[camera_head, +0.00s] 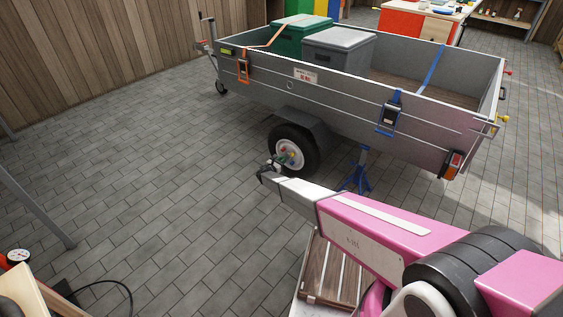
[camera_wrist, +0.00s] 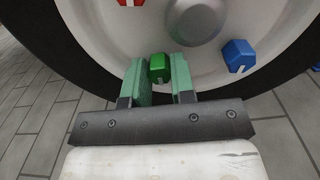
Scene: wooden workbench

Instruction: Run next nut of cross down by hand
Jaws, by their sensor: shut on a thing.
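The trailer wheel's white rim (camera_wrist: 95,30) fills the upper part of the wrist view, with a grey hub cap (camera_wrist: 193,20) at its centre. A green nut (camera_wrist: 157,67) sits low on the rim between the green fingers of my gripper (camera_wrist: 160,78), which is shut on it. A blue nut (camera_wrist: 238,55) sits to the right and a red nut (camera_wrist: 130,2) is cut off at the top edge. In the head view my gripper (camera_head: 268,168) reaches the wheel (camera_head: 292,150) and partly covers it. How far each nut is threaded cannot be told.
The grey trailer (camera_head: 340,97) stands over the wheel, with a blue stand (camera_head: 358,172) under its side to the right. A slatted wooden surface (camera_head: 333,265) lies below my arm. Bare tiled floor (camera_head: 150,160) extends left of the wheel.

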